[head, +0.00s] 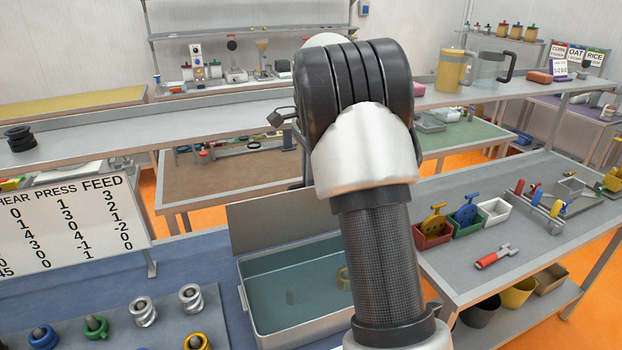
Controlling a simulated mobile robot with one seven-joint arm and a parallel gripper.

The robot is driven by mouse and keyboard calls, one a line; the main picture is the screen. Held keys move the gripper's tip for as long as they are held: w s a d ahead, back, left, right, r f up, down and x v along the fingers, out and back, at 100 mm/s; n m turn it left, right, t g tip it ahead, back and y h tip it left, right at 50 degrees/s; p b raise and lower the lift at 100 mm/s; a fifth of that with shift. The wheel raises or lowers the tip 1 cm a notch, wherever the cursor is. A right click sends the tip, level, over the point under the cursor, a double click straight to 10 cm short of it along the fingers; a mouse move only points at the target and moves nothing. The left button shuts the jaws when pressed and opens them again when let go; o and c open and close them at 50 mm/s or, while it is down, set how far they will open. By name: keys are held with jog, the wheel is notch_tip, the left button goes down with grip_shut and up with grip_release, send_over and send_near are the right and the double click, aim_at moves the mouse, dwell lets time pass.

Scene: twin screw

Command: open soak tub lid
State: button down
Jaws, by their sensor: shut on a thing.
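The soak tub (246,291) is a grey metal basin with blue-green liquid inside, low in the middle of the head view. Its lid (270,226) is a flat grey panel raised at the tub's far side, so the inside shows. My arm stands in front of the right part of the tub and lid and hides them there.
A white number board (70,225) stands left of the tub. Several ring and screw parts, including a green one (95,327), stand on the near-left tray. The right bench (520,240) holds small bins and a red-handled tool (493,257). A shelf (230,125) crosses behind.

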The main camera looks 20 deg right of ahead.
jog(key=shift+s+a+f, duration=0.1)
jog(key=shift+a+f, duration=0.05)
jog(key=shift+f, duration=0.3)
jog(key=c, duration=2.3)
grip_release()
jog(key=o, duration=0.5)
jog(key=shift+w, duration=0.3)
jog(key=shift+c, duration=0.2)
jog(key=shift+s+r, duration=0.1)
jog(key=shift+r, duration=0.35)
notch_tip(320, 180, up, 17)
jog(key=s, duration=0.1)
jog(key=shift+s+f, duration=0.1)
